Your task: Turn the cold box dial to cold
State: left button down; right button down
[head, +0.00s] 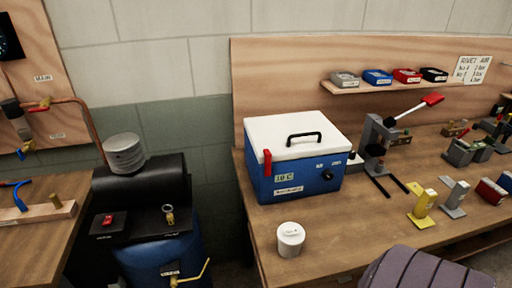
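The cold box (300,182) is blue with a white lid (297,136) and a black handle. It stands on the wooden bench on the right. Its dial (327,174) is a small black knob on the front face, near the right side, with small labels above it that are too small to read. A label (285,178) at the front left seems to read "10 C". A red latch (267,162) hangs at the lid's left corner. The lid is down. Neither gripper shows in the head view.
A white tub (290,239) stands in front of the box. A press with a red-tipped lever (376,140) stands to its right, with yellow and grey tools beyond. A dark ribbed object (425,272) covers the bottom right. A black and blue machine (142,205) stands left.

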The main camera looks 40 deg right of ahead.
aim_at(327, 174)
jog(key=i+j+z, duration=0.1)
jog(key=z, duration=0.4)
jog(key=i+j+z, duration=0.2)
jog(key=z, duration=0.25)
jog(key=i+j+z, duration=0.2)
jog(key=z, duration=0.9)
